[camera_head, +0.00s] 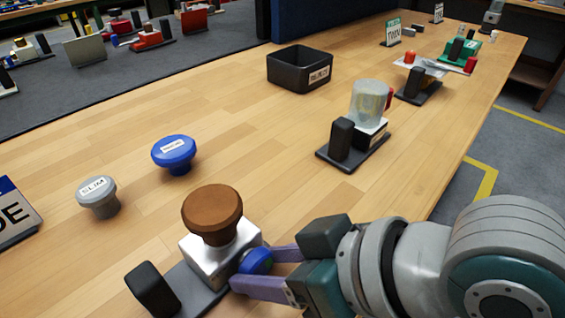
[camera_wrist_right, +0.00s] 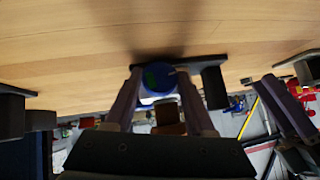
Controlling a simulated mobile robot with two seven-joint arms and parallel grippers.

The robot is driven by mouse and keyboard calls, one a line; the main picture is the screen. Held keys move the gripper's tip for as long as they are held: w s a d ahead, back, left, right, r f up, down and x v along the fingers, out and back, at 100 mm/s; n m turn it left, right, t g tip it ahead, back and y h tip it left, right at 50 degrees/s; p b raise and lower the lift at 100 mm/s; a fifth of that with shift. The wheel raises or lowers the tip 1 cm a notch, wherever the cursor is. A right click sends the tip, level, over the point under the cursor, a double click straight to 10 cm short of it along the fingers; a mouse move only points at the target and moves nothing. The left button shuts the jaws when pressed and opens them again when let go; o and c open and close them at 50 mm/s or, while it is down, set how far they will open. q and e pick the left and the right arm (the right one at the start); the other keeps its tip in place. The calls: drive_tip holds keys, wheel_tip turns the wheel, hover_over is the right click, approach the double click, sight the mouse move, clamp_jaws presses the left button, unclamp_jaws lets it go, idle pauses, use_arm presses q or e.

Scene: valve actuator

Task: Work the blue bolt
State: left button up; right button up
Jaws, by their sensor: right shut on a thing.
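A blue bolt (camera_head: 257,261) sticks out of the right side of a white valve block (camera_head: 205,250). The block stands on a grey base plate and has a brown knob (camera_head: 212,213) on top. My right gripper (camera_head: 255,272) has its two purple fingers on either side of the blue bolt, shut on it. In the right wrist view the blue bolt (camera_wrist_right: 159,77) shows between the fingertips, with a green patch on its face.
A blue knob (camera_head: 174,153) and a grey knob (camera_head: 98,196) stand on the table left of the valve. A black bin (camera_head: 300,69) stands further back. Another fixture with a clear cup (camera_head: 369,103) is at centre right. The middle of the table is clear.

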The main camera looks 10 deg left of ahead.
clamp_jaws()
drive_tip(key=p, duration=0.2)
drive_tip(key=n+t+h+p, duration=0.1)
drive_tip(key=p, duration=0.1)
drive_tip(key=shift+s+a+r+t+p, duration=0.2)
drive_tip(key=shift+r+t+p, duration=0.1)
drive_tip(key=shift+p, duration=0.1)
drive_tip(key=shift+s+f+n+t+h+p, duration=0.1)
drive_tip(key=shift+f+n+t+h+p, duration=0.15)
drive_tip(key=shift+t+h+p, duration=0.25)
use_arm(q)
drive_tip(key=shift+r, duration=2.9)
use_arm(e)
drive_tip(key=shift+n+t, duration=0.45)
drive_tip(key=shift+t, duration=0.15)
drive_tip(key=o, duration=0.8)
unclamp_jaws()
drive_tip(key=shift+o, duration=0.2)
